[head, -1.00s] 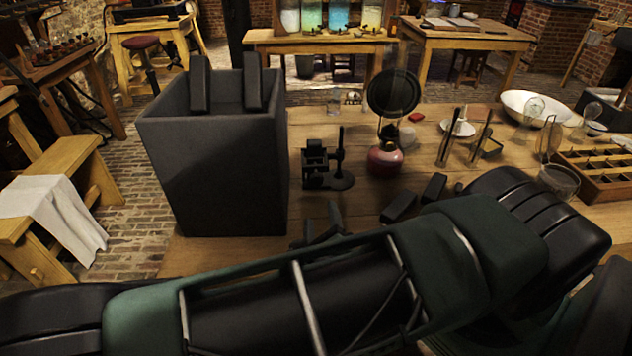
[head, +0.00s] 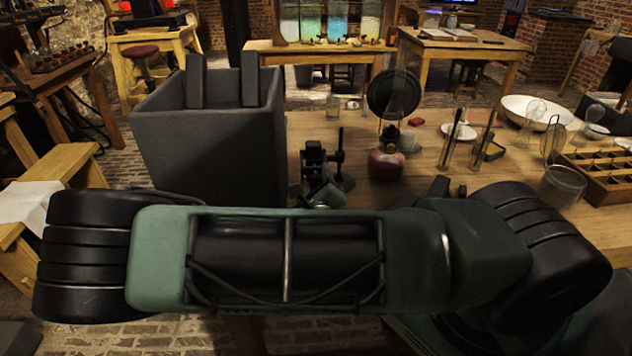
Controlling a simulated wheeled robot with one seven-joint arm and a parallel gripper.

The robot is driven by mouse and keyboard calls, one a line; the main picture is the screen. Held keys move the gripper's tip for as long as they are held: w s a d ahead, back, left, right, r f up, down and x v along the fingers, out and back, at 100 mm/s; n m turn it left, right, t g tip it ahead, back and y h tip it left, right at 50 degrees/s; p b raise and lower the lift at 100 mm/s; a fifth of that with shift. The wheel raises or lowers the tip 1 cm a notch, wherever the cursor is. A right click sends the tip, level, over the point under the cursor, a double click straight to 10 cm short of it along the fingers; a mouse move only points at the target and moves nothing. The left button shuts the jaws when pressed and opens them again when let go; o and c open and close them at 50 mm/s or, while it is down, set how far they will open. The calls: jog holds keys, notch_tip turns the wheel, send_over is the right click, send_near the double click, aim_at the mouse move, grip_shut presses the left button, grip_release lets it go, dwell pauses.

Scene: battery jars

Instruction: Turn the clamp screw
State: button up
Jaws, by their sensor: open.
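A small black clamp stand (head: 312,160) with an upright rod stands on the wooden table, right of the big dark grey jar. Its clamp screw is too small and dark to make out. My gripper (head: 324,182) shows only in part, dark against the foot of the clamp, just beyond my green and black forearm. It is open, with nothing seen between its fingers. The forearm hides the rest of the wrist, and I cannot tell whether the fingers touch the clamp.
The dark grey jar (head: 210,150), with two upright dark plates, stands close on the left. A red-based lamp (head: 386,165) stands on the right, with upright rods and a compartmented wooden tray (head: 600,178) beyond. Some tabletop (head: 440,125) is clear.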

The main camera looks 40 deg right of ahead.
jog(key=c, duration=1)
